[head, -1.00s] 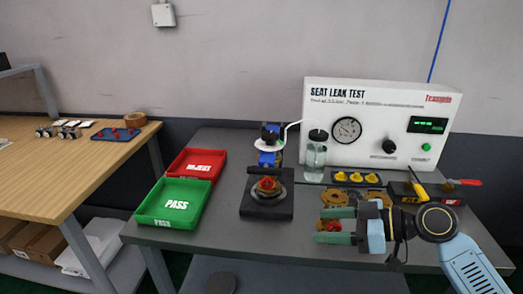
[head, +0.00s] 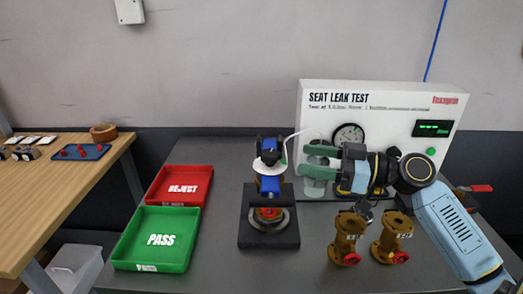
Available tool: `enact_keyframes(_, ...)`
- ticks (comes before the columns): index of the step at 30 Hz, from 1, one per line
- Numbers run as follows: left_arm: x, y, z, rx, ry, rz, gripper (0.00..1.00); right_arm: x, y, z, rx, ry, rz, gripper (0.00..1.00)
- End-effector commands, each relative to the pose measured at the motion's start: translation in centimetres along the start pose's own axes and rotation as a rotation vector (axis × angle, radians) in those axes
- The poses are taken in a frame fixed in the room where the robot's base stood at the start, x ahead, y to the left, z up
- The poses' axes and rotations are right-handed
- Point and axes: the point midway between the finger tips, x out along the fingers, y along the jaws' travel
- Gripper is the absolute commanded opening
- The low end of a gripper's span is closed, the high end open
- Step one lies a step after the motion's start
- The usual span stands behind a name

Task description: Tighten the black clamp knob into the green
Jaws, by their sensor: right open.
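The black clamp knob (head: 270,157) sits at the top of the blue clamp fixture (head: 268,184), above a white disc (head: 259,165). A small green patch (head: 284,160) shows at the disc's right edge; its exact extent is too small to tell. The fixture stands on a dark base plate (head: 250,230) with a brass and red part (head: 267,213) in it. My right gripper (head: 305,160) is open, its green fingers pointing left, to the right of the knob and apart from it in the picture. Nothing shows between the fingers. My left gripper is not in view.
The seat leak test panel (head: 315,115) stands behind; my right gripper partly covers it and a clear jar (head: 314,188). Two brass valves (head: 348,238) (head: 392,238) stand in front right. The green PASS tray (head: 122,262) and red REJECT tray (head: 207,184) are left.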

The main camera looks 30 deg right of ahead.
Motion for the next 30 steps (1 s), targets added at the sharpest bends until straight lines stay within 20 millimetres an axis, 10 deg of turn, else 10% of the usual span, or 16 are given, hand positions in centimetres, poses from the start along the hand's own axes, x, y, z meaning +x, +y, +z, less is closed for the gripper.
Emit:
enact_keyframes(15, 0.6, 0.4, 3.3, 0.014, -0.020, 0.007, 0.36, 9.1, 0.0, -0.2, 0.000, 0.001, -0.001, 0.60)
enact_keyframes(30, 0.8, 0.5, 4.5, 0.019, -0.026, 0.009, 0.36, 11.2, 0.0, 0.0, 0.000, -0.001, 0.001, 0.60)
